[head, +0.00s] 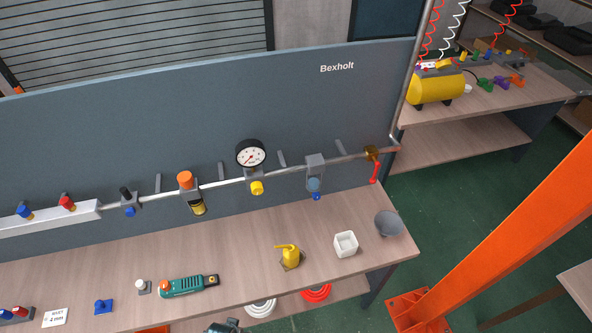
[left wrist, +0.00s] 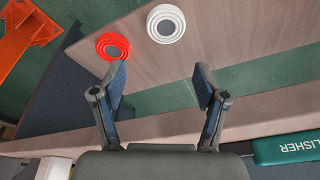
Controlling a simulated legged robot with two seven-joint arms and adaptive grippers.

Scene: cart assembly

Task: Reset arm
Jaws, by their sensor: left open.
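My left gripper shows in the left wrist view (left wrist: 160,84) with its two dark fingers spread apart and nothing between them. Past the fingertips lie a red coil (left wrist: 113,46) and a white coil (left wrist: 166,24) on a lower wooden shelf. In the head view only a small dark part of what looks like this gripper (head: 224,326) shows at the bottom edge, in front of the bench. My right gripper is in neither view.
An orange post (head: 500,230) stands at right.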

